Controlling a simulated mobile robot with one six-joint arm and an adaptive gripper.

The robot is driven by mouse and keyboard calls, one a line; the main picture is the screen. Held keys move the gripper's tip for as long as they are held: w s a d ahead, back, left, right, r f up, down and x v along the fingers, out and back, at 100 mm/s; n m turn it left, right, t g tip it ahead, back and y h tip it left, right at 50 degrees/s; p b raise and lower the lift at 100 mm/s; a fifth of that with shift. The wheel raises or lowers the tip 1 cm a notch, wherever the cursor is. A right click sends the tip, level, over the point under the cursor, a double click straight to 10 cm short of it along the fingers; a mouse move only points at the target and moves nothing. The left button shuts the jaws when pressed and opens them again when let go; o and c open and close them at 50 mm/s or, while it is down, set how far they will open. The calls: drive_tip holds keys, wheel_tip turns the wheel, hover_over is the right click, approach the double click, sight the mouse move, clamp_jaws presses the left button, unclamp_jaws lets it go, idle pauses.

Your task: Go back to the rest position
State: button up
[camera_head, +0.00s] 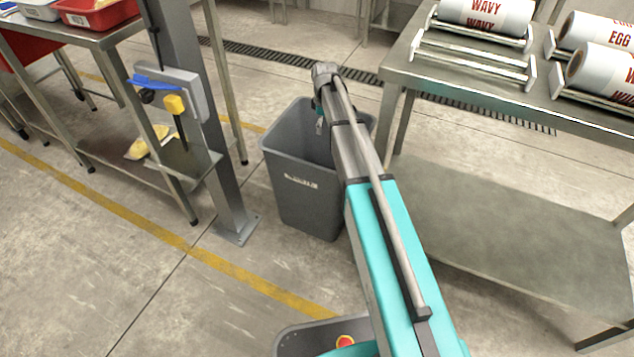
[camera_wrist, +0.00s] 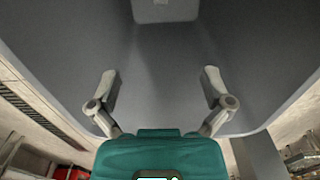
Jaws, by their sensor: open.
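My arm reaches away from me over a tall grey bin (camera_head: 305,205) in the head view. My gripper (camera_wrist: 160,86) is open in the wrist view, its two fingers wide apart with nothing between them. In the head view my gripper (camera_head: 320,118) is at the mouth of the bin, partly hidden by my wrist. The wrist view looks into the bin, whose smooth grey walls (camera_wrist: 60,50) surround the fingers. A pale squarish patch shows at the top of that view; I cannot tell what it is.
A steel table (camera_head: 400,72) with printed film rolls (camera_head: 487,14) on racks stands right of the bin. A grey post (camera_head: 190,100) and a table with trays (camera_head: 92,12) stand left. A yellow line (camera_head: 140,218) crosses the open floor.

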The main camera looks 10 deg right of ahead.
idle(0.3)
drive_tip(key=s+r+m+p, duration=0.3)
drive_tip(key=s+r+p, duration=0.6)
drive_tip(key=r+p, duration=0.5)
drive_tip(key=s+a+r+m+p, duration=0.1)
drive_tip(key=s+r+m+p, duration=0.3)
drive_tip(key=s+r+p, duration=0.6)
drive_tip(key=s+a+r+m+p, duration=0.1)
drive_tip(key=s+r+m+p, duration=0.2)
drive_tip(key=s+r+p, duration=0.7)
wheel_tip(320, 180, up, 10)
drive_tip(key=p, duration=0.9)
drive_tip(key=shift+f+m+p, duration=0.15)
drive_tip(key=shift+m+p, duration=0.2)
drive_tip(key=shift+m, duration=0.05)
drive_tip(key=shift+s, duration=0.1)
